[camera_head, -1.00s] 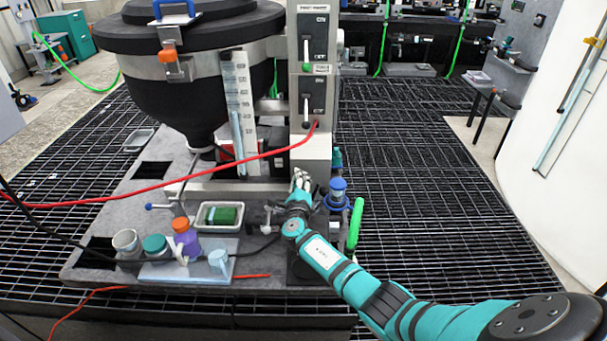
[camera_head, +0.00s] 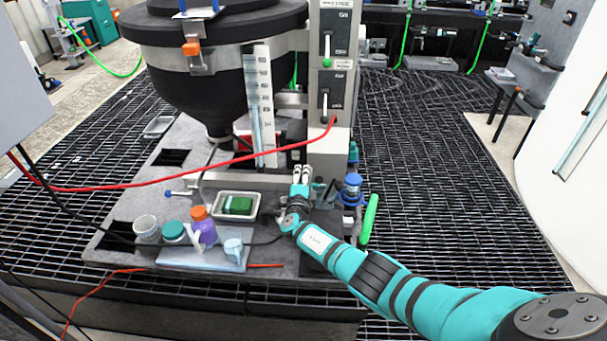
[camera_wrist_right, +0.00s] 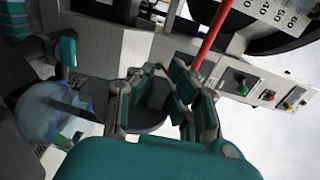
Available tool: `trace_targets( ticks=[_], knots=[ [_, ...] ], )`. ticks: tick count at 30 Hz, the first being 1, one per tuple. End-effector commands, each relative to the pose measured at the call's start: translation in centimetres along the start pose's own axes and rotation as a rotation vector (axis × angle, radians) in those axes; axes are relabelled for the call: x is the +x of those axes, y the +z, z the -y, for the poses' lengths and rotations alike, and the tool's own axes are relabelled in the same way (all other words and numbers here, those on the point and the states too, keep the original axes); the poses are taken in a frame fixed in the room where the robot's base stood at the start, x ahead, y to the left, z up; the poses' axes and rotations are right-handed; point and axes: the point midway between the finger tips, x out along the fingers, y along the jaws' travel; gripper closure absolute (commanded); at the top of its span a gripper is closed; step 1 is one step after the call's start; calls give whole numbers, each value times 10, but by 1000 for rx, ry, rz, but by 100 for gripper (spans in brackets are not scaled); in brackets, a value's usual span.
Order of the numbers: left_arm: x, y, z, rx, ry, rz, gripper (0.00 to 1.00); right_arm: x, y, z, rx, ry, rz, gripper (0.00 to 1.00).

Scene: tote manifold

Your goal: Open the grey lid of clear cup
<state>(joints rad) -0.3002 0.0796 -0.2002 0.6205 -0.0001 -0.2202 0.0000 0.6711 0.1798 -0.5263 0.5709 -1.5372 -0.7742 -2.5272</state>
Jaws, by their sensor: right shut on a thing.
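My right gripper (camera_head: 301,175) is low in front of the grey control column, its fingers pointing away from the head camera. In the right wrist view its two fingers (camera_wrist_right: 157,95) are closed in around a dark grey part, which looks like the grey lid (camera_wrist_right: 148,118). A clear, bluish rounded vessel (camera_wrist_right: 55,112), likely the clear cup, lies left of the fingers there. In the head view, the arm and gripper hide most of that spot, and I cannot make out the lid. My left gripper is out of view.
A tray with a green block (camera_head: 238,206) stands left of my gripper. A blue-capped bottle (camera_head: 352,188) and a green tube (camera_head: 370,219) are to the right. Several small cups and jars stand in front left. A red hose (camera_head: 190,173) crosses before the black hopper (camera_head: 215,75).

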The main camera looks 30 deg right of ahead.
Motion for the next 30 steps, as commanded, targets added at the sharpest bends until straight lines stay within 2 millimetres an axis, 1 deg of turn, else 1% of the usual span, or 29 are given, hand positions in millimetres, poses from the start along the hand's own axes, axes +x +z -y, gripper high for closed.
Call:
trace_targets(
  ticks=[11,12,17,18,26,30],
  knots=[
    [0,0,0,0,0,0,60,-1,1,-2,-2,4,2,100],
    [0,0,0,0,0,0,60,-1,1,-2,-2,4,2,83],
    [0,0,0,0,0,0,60,-1,1,-2,-2,3,2,62],
    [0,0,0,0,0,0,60,-1,1,-2,-2,3,1,60],
    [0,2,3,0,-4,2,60,-1,0,-1,-2,1,1,60],
    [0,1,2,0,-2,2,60,-8,0,-2,-1,2,1,60]
  ],
)
